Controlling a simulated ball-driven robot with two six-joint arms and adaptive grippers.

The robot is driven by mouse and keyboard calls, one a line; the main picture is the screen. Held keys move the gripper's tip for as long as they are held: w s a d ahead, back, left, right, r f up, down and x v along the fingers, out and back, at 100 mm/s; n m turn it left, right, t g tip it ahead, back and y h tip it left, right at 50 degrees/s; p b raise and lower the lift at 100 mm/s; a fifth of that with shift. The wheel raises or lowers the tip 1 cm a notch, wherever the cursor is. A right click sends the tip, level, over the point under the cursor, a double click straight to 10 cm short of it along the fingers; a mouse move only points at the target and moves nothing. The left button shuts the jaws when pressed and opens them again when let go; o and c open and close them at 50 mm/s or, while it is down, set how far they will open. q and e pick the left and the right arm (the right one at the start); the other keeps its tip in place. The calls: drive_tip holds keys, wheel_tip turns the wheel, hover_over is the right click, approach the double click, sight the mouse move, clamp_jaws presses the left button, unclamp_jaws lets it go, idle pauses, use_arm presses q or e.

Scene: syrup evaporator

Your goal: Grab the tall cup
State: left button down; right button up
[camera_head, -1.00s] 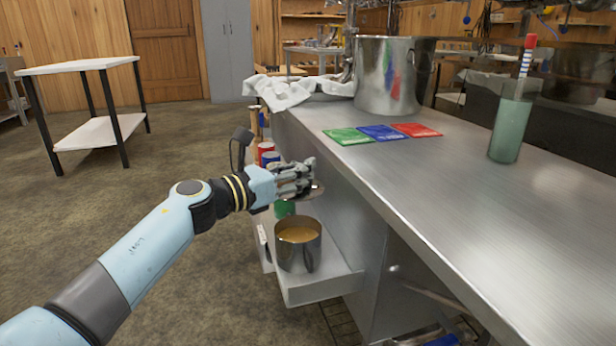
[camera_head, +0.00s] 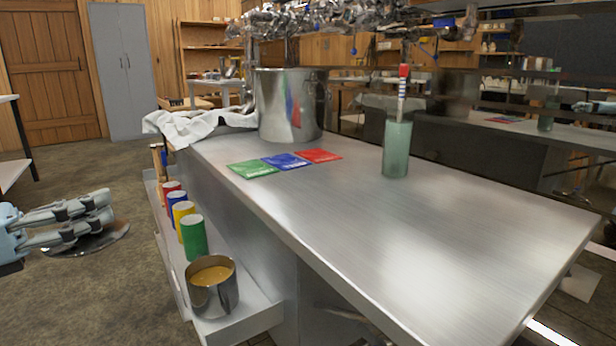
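The tall cup (camera_head: 397,152) is a narrow, translucent green vessel standing upright on the steel counter (camera_head: 430,230), right of the middle. My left gripper (camera_head: 105,208) is at the far left, over the floor beyond the counter's left side and well away from the cup. Its fingers lie close together, with a round metal disc (camera_head: 92,243) just beneath them that appears to be held. The grip itself is partly hidden. My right gripper is not in view.
A large steel pot (camera_head: 290,105) and a white cloth (camera_head: 200,127) are at the counter's far end. Green (camera_head: 251,169), blue (camera_head: 286,161) and red (camera_head: 318,155) cards lie nearby. A side shelf (camera_head: 240,322) holds coloured cans and a metal pot (camera_head: 213,290). The near counter is clear.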

use_arm(q)
drive_tip(key=s+d+r+m+g+h, duration=0.2)
drive_tip(key=s+d+r+g, duration=0.1)
drive_tip(key=s+d+r, duration=0.45)
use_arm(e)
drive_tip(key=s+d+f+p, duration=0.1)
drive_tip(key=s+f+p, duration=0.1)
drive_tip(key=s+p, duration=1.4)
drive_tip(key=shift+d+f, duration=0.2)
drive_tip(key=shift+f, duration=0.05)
use_arm(q)
wheel_tip(320, 180, up, 12)
drive_tip(key=w+t, duration=0.1)
drive_tip(key=shift+w+f, duration=0.2)
drive_tip(key=shift+w, duration=0.1)
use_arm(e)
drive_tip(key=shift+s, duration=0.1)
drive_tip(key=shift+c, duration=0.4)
